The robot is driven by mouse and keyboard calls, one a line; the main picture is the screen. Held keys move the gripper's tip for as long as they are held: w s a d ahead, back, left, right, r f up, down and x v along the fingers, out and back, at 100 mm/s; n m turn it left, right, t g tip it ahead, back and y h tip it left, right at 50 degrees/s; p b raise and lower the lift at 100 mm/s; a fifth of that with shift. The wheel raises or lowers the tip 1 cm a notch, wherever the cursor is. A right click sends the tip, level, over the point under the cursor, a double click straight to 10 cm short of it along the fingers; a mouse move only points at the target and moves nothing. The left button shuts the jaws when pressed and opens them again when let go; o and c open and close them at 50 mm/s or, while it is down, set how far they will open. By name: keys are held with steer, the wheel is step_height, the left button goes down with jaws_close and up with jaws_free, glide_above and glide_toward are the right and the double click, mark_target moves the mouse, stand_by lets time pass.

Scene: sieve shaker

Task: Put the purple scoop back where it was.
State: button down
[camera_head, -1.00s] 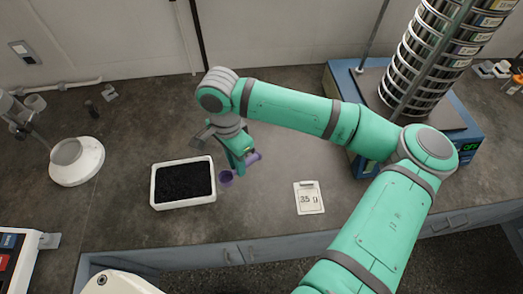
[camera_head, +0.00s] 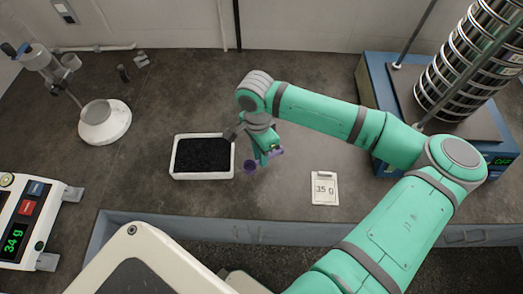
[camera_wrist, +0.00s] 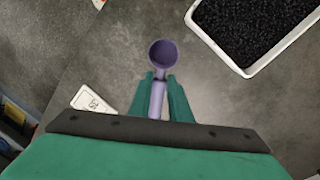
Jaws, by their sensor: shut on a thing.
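The purple scoop (camera_wrist: 162,54) is held in my gripper (camera_wrist: 161,80). In the wrist view its round cup points away from the fingers, and its handle lies between them. The cup looks empty there. In the head view the scoop (camera_head: 250,166) and my gripper (camera_head: 266,158) are over the bench just right of a white tray (camera_head: 177,176) of black granules. I cannot tell whether the scoop touches the bench.
A card reading 35 g (camera_head: 325,189) lies to the right. The sieve stack (camera_head: 470,75) stands on a blue shaker (camera_head: 383,150) at the far right. A scale (camera_head: 25,215) showing 34 g is at the lower left.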

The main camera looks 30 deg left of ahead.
step_height(320, 180, down, 2)
steer(key=shift+w+f, duration=0.15)
steer(key=shift+f, duration=0.05)
steer(key=shift+s+a+f, duration=0.2)
steer(key=shift+f, duration=0.55)
steer(key=shift+w+d+f, duration=0.15)
steer(key=shift+d+f, duration=0.1)
steer(key=shift+d, duration=0.1)
steer(key=shift+a, duration=0.1)
steer(key=c, duration=1.6)
jaws_free()
steer(key=shift+a, duration=0.1)
steer(key=shift+o, duration=0.2)
steer(key=shift+r, duration=0.1)
